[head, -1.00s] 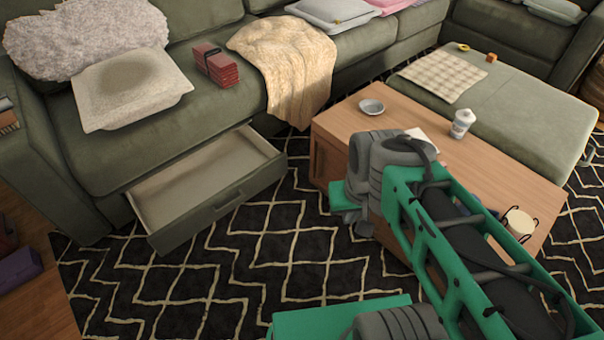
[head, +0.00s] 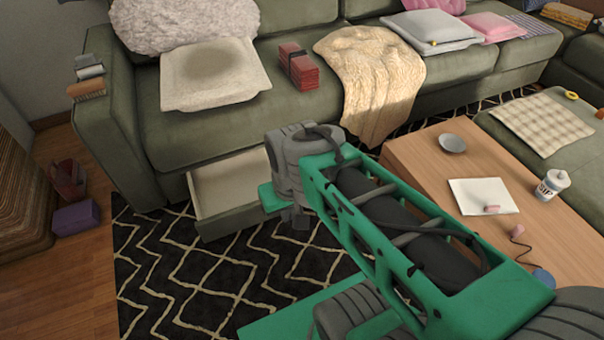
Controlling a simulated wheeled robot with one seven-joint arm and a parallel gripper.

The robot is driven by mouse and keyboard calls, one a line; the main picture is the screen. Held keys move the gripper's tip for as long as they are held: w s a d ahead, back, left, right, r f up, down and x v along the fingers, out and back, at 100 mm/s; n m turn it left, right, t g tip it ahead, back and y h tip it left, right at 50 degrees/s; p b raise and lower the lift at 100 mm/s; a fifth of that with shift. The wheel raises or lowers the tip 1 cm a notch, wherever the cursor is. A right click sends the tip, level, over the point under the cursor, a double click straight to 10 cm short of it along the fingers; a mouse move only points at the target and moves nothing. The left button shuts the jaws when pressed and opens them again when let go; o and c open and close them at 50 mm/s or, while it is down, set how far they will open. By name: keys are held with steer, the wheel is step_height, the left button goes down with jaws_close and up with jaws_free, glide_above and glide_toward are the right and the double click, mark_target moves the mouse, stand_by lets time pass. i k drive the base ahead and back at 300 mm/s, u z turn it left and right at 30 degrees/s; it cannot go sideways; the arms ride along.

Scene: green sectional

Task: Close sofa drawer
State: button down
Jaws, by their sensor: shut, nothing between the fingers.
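The sofa drawer (head: 229,187) is pulled out from the base under the left part of the green sofa (head: 190,137). Its pale inside looks empty. Its front panel (head: 228,225) faces the rug, and its right part is hidden behind my arm. My arm reaches in from the lower right, and its far joint is in front of the drawer's right end in the picture. I cannot make out my gripper's fingers; they are hidden behind or below the arm. I cannot tell whether any part of my arm touches the drawer.
A wooden coffee table (head: 428,160) stands to the right, with a bowl (head: 452,143), a white sheet (head: 482,196) and a bottle (head: 551,185). A beige throw (head: 375,75) hangs over the sofa front. The patterned rug (head: 165,260) is clear left of my arm. A purple box (head: 76,217) lies at left.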

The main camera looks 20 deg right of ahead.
mark_target(224, 194)
steer(key=u, duration=0.05)
steer(key=i, duration=1.15)
steer(key=z, duration=0.7)
